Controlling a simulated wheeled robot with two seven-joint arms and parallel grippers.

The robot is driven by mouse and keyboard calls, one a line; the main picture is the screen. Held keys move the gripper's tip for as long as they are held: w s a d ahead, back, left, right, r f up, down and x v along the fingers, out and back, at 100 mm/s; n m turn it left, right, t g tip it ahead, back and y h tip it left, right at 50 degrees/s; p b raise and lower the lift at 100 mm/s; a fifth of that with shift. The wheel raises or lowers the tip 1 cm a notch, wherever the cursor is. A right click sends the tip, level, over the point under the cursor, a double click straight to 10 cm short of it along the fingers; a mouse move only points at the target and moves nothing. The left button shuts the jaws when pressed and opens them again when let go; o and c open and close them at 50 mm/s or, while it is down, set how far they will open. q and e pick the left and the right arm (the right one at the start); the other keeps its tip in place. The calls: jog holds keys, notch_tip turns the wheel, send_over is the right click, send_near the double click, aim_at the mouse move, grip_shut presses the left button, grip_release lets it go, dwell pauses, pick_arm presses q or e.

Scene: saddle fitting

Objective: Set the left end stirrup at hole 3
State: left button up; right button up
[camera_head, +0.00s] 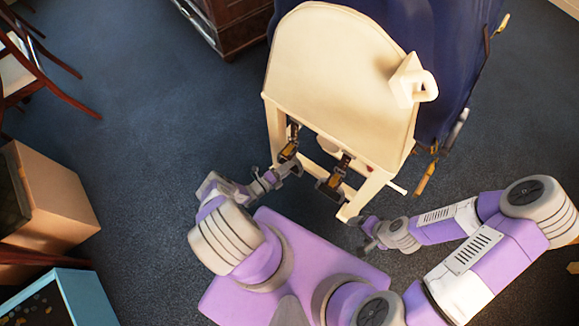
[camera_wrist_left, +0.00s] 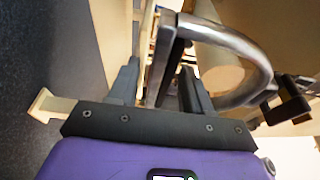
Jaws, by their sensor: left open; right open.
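The cream saddle stand (camera_head: 335,75) fills the upper middle of the head view. Below its front edge hang two dark stirrups with brownish-gold parts, a left one (camera_head: 289,150) and a right one (camera_head: 332,182). My left gripper (camera_head: 287,171) is open at the lower end of the left stirrup. In the left wrist view a curved grey metal stirrup (camera_wrist_left: 238,42) has one straight side between the open fingers (camera_wrist_left: 160,85); I cannot tell whether they touch it. Strap holes are too small to make out. My right gripper (camera_head: 366,238) is open and empty, below the stand's right leg.
A cream hook-like piece (camera_head: 410,82) sits at the stand's right side. Dark blue cloth (camera_head: 455,60) hangs behind it, with tools along its edge. A cardboard box (camera_head: 55,200) and a teal box (camera_head: 75,298) stand at left. The carpet between boxes and stand is clear.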

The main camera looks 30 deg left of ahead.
pick_arm(q)
jog(key=shift+w+d, duration=0.2)
jog(key=shift+w, duration=0.2)
grip_shut()
